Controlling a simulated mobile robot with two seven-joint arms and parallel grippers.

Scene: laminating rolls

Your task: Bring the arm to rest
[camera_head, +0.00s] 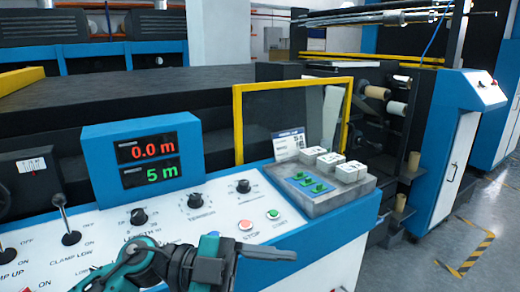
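My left arm comes in from the lower left over the front edge of the white control panel (182,232). Its teal and dark grey gripper (285,253) points right, close to the red stop button (246,225) and the green start button (273,214) in the picture. I see the gripper side-on, so its finger gap is hidden and I cannot tell whether it is open or shut. No held object shows. My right gripper is not in view.
A blue display box (98,160) reads 0.0 m and 5 m. Clamp levers (64,220) stand at the left. A grey box (325,201) carries green switches and white blocks. A yellow-framed guard (240,125) stands behind. Open floor (500,235) lies at the right.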

